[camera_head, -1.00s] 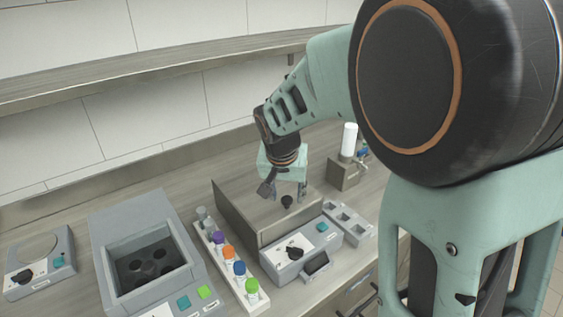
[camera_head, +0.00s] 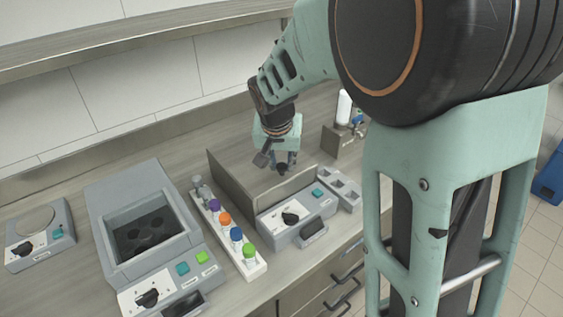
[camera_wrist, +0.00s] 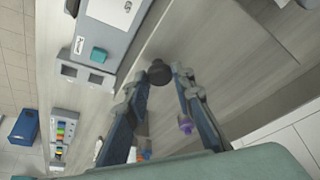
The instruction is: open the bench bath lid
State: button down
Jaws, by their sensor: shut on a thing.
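The bench bath (camera_head: 298,213) stands at the middle right of the bench, with a grey front panel, a black dial and a teal button. Its flat brownish lid (camera_head: 238,162) lies level over the box and looks shut. My gripper (camera_head: 281,168) is down at the lid's black knob, which it mostly hides in the head view. In the wrist view the round black knob (camera_wrist: 159,72) sits between the fingertips of my gripper (camera_wrist: 164,76), which is shut on it.
A rack (camera_head: 232,237) of coloured-cap tubes stands left of the bath. Further left are a grey device with an open well (camera_head: 150,230) and a small round-plate device (camera_head: 38,238). A grey tray with square holes (camera_head: 341,188) adjoins the right side. A dispenser (camera_head: 343,120) stands behind.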

jog(key=w+a, duration=0.2)
jog(key=w, duration=0.1)
jog(key=w+a, duration=0.2)
jog(key=w, duration=0.1)
jog(key=w+a+p, duration=0.1)
jog(key=w+a, duration=0.1)
jog(key=w, duration=0.2)
jog(key=shift+a, duration=0.35)
jog(key=c, duration=1.7)
grip_release()
jog(key=shift+o, duration=0.2)
jog(key=v, duration=1.2)
